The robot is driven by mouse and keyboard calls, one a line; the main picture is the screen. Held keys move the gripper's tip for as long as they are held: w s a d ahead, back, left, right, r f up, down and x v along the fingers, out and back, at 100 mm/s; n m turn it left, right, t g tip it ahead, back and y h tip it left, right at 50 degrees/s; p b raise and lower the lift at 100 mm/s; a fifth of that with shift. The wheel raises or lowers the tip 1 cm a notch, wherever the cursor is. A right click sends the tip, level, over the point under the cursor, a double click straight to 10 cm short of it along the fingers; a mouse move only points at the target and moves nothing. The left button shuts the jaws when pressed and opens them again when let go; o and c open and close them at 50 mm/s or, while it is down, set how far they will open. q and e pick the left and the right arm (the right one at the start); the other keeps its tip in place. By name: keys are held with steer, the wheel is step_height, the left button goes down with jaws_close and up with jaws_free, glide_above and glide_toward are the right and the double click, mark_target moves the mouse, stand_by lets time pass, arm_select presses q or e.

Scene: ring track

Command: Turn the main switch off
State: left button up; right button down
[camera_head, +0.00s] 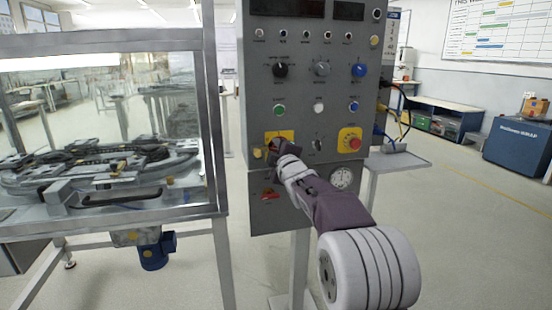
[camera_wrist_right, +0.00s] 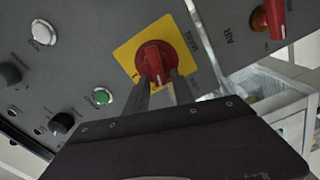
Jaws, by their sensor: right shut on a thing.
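The main switch is a red rotary knob (camera_wrist_right: 155,55) on a yellow plate (camera_wrist_right: 127,54) on the grey control panel; the plate is lettered MAIN. In the head view, the yellow plate (camera_head: 287,134) sits low on the left of the panel and my gripper covers most of the knob. My right gripper (camera_head: 274,149) reaches it from the lower right. In the wrist view, the fingers of this gripper (camera_wrist_right: 160,88) are shut on the knob's handle, one on each side. My left gripper is in neither view.
A red emergency button (camera_head: 354,142) on yellow is right of the switch. A red air knob (camera_head: 269,194) and a round gauge (camera_head: 342,178) are below. A glass-walled case (camera_head: 110,120) stands close on the left. The floor at right is clear.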

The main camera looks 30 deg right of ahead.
steer(key=shift+f+n+b, duration=0.25)
steer(key=shift+n+b, duration=0.4)
steer(key=shift+n, duration=0.25)
steer(key=shift+f+n+b, duration=0.25)
steer(key=shift+n+b, duration=0.4)
steer(key=shift+n, duration=0.25)
steer(key=shift+r, duration=0.1)
steer(key=c, duration=1.4)
jaws_free()
steer(key=shift+d, duration=0.1)
steer(key=v, duration=0.9)
steer(key=shift+s, duration=0.1)
